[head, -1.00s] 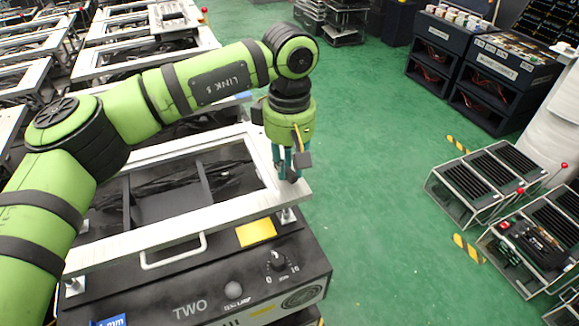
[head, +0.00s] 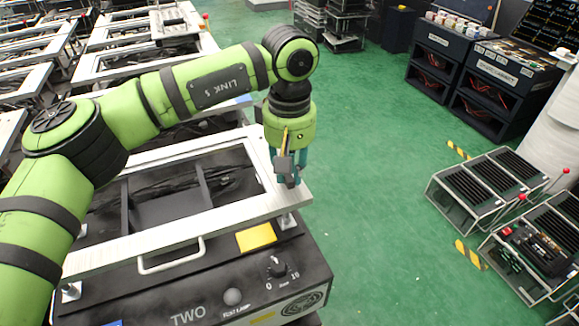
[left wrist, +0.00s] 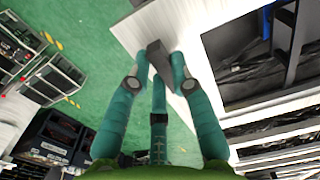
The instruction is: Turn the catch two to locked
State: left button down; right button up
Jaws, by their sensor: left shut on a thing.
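The catch, a small dark grey bar (head: 284,166), stands at the right corner of the pale frame on the unit marked TWO. My left gripper (head: 290,178), with teal fingers, points down over that corner and is shut on the catch. In the left wrist view the catch (left wrist: 158,58) lies between the fingertips (left wrist: 160,82), near the edge of the pale frame. The fingers partly hide the catch and its mount. My right gripper is not in view.
The black unit TWO (head: 140,306) carries a dial (head: 277,267), a yellow label (head: 256,238) and a white handle (head: 172,257). Green floor (head: 375,180) is open to the right. Slotted metal boxes (head: 487,185) stand farther right.

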pick_arm(q)
jog(key=c, duration=1.1)
grip_release()
jog(key=shift+r, duration=0.1)
notch_tip(320, 180, up, 12)
